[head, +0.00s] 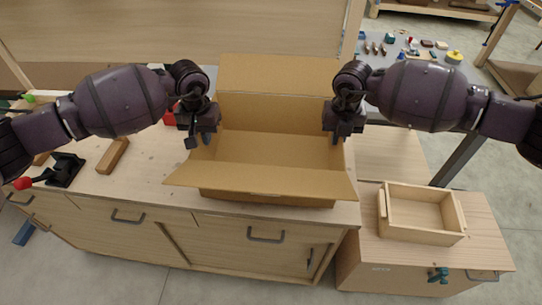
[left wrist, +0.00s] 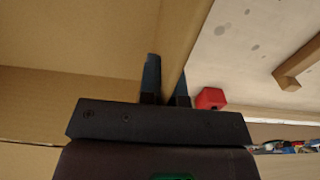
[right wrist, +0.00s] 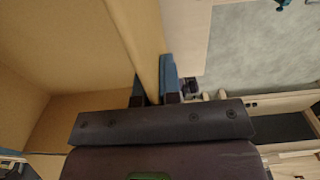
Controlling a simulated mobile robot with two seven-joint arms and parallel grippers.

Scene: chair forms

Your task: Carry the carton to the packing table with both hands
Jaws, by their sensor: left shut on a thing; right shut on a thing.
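The carton (head: 272,147) is an open, empty brown cardboard box with its front and back flaps folded outward. It is over the wooden workbench (head: 120,185) near its front edge; I cannot tell whether it touches the top. My left gripper (head: 200,138) is shut on the carton's left side wall, and the left wrist view shows the wall between its blue fingers (left wrist: 167,80). My right gripper (head: 342,132) is shut on the right side wall, which shows between its blue fingers in the right wrist view (right wrist: 153,80). I cannot tell which table is the packing table.
A wooden tray (head: 422,232) sits on a low cabinet (head: 485,245) at the right. A wooden block (head: 113,155) and a dark tool with a red knob (head: 62,170) lie on the bench at the left. A grey table (head: 400,58) with small items stands behind at the right.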

